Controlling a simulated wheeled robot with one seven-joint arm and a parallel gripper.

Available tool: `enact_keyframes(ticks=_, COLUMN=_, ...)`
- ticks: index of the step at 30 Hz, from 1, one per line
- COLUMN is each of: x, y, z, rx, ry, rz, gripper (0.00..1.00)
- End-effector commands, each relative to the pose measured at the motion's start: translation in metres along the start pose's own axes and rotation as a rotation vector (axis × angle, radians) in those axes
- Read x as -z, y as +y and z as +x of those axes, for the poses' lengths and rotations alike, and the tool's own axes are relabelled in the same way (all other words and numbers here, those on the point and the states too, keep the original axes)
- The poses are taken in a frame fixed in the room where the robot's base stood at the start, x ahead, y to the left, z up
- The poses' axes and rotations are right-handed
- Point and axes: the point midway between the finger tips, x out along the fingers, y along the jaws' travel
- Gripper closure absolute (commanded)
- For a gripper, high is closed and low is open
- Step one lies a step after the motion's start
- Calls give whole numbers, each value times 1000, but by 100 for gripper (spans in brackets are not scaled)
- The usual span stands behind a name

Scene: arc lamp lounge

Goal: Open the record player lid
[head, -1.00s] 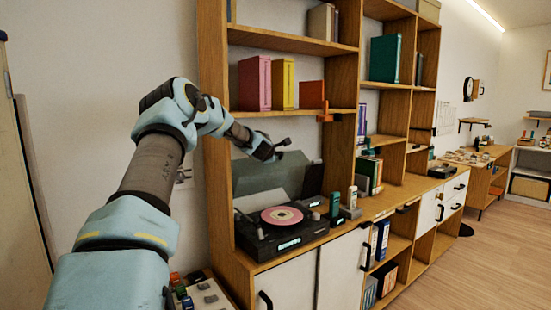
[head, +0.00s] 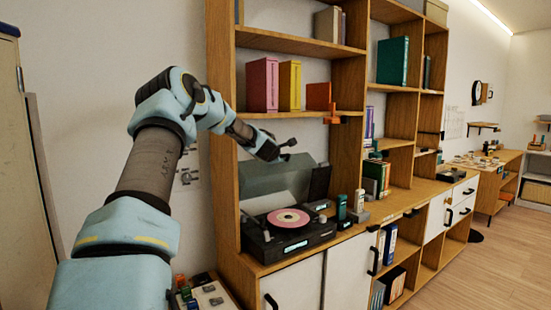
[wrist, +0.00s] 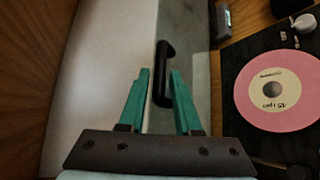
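My gripper (head: 288,150) is at the lid's upper edge in the head view. In the wrist view, the lid (wrist: 190,50) is a grey strip with a black handle (wrist: 161,65). The green fingers of my gripper (wrist: 159,75) are apart, with the handle between them, closer to the right finger. I cannot tell whether they touch it.
Wooden shelves with books (head: 263,85) rise above and around the player. An orange bracket (head: 333,116) sticks out from the shelf near my gripper. Small bottles (head: 341,206) stand just right of the player. The floor (head: 470,270) is clear to the right.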

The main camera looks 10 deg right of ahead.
Motion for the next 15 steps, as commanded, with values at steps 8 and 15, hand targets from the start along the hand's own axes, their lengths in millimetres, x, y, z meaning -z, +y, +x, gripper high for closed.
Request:
enact_keyframes(ticks=8, x=2, y=-2, z=-51, rx=-4, ry=1, rz=3, gripper=68)
enact_keyframes(ticks=15, x=0, y=0, z=-77, rx=-4, ry=0, rz=1, gripper=68)
